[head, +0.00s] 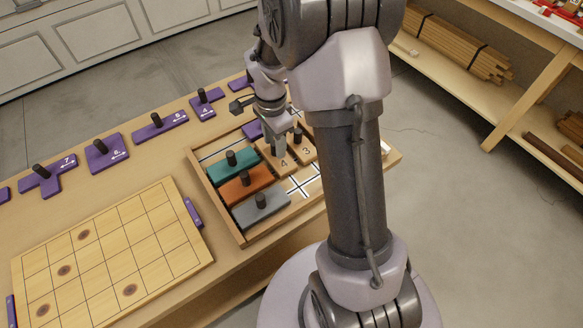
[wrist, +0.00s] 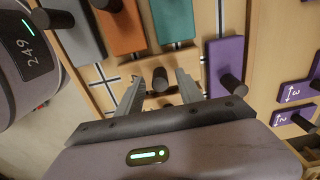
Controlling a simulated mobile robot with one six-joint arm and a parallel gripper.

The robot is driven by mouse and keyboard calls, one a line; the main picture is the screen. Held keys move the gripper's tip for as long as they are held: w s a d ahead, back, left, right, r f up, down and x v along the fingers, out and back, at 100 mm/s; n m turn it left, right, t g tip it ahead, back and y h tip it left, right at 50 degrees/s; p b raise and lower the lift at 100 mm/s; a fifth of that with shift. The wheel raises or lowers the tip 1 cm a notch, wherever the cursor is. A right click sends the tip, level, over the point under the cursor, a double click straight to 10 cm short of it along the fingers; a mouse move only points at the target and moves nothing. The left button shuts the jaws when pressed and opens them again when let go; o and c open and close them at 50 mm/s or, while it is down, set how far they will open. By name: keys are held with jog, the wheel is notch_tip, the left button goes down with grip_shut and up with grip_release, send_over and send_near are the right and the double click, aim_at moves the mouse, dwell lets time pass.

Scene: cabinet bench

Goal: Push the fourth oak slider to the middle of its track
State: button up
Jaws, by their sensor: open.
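The oak slider marked 4 (head: 284,162) sits in the wooden tray (head: 228,222), beside the oak slider marked 3 (head: 306,151). My gripper (head: 278,148) is over slider 4 and points down. In the wrist view, my open gripper (wrist: 159,79) has its two fingers apart, on either side of a dark peg (wrist: 160,76) standing on an oak slider. I cannot tell whether the fingers touch the peg. The gripper and arm hide part of the sliders and the tray's right side in the head view.
Teal (head: 231,165), orange (head: 246,186) and grey (head: 261,208) sliders with dark pegs fill the tray's left side. A white cross mark (head: 303,186) shows on bare tray floor. Numbered purple pieces (head: 104,152) line the bench's back. A gridded board (head: 150,248) lies left.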

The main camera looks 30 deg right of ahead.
jog(key=shift+r+p, duration=2.05)
jog(key=shift+r, duration=1.05)
jog(key=shift+f, duration=0.1)
